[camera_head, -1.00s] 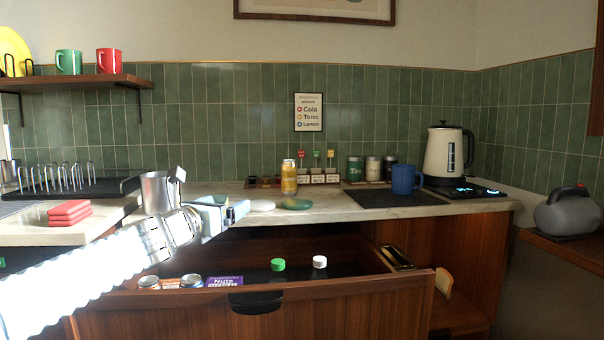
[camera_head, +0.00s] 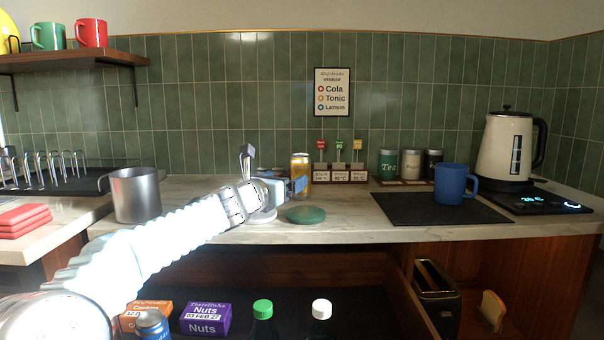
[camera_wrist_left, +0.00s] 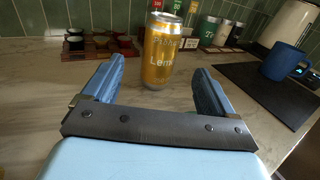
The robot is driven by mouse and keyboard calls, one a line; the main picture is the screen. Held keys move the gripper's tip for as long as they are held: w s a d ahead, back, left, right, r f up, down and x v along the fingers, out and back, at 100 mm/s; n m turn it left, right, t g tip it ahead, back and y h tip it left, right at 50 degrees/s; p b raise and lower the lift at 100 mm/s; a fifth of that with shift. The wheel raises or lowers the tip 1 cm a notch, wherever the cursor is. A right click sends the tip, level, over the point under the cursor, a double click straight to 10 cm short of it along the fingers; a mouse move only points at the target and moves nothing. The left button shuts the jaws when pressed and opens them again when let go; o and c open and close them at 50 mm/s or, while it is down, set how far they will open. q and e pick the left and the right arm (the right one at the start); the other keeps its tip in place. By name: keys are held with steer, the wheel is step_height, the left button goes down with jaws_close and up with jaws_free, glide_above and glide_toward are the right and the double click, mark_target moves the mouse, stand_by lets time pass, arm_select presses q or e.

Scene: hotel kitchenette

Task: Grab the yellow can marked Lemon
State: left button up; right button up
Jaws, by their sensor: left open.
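The yellow can (camera_head: 301,170) stands upright on the counter near the tiled wall. In the left wrist view the can (camera_wrist_left: 160,52) shows a label whose lower word begins "Lem". My left gripper (camera_head: 300,183) is open at counter level, just in front of the can in the head view. In the left wrist view its two blue fingers (camera_wrist_left: 152,84) point toward the can, which stands beyond the fingertips and between their lines. Nothing is between the fingers. The gripper hides the can's lower part in the head view. My right gripper is not in view.
A green dish (camera_head: 306,215) lies in front of the can and a metal pot (camera_head: 135,195) stands left. A blue mug (camera_head: 452,184) is on a dark mat (camera_head: 400,208) to the right. Below, an open drawer holds boxes and bottles, including a purple Nuts box (camera_head: 205,319).

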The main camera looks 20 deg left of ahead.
mark_target(296, 174)
arm_select(q)
steer(key=shift+w+d, duration=0.15)
steer(key=shift+w, duration=0.75)
steer(key=w+p, duration=0.1)
steer(key=w, duration=0.1)
steer(key=w+d+p, duration=0.1)
steer(key=w, duration=0.1)
steer(key=shift+w+p, duration=0.25)
steer(key=shift+p, duration=0.1)
steer(key=shift+w, duration=0.3)
steer(key=shift+f, duration=0.1)
steer(key=shift+c, duration=0.5)
steer(key=c, duration=1.2)
steer(key=shift+c, duration=0.3)
